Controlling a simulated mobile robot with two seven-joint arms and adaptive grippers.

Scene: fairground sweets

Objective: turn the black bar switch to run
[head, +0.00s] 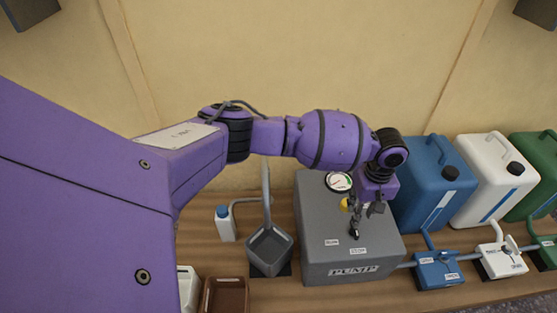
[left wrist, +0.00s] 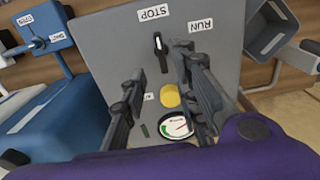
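The black bar switch (left wrist: 162,58) is on top of the grey pump box (head: 325,215), beside the STOP label (left wrist: 153,12) and the RUN label (left wrist: 201,25). In the left wrist view its white-marked end points towards STOP. In the head view the switch is partly hidden by my left gripper (head: 364,214). That gripper reaches down over the box, open, and its two fingers (left wrist: 157,62) are apart with the switch between or just beyond their tips. I cannot tell whether they touch it. My right gripper is not in view.
A yellow button (left wrist: 170,95) and a round gauge (head: 338,182) are on the box near the fingers. A grey hopper (head: 268,250) stands left of the box. Blue (head: 425,190), white (head: 492,178) and green canisters stand to the right, with valves in front.

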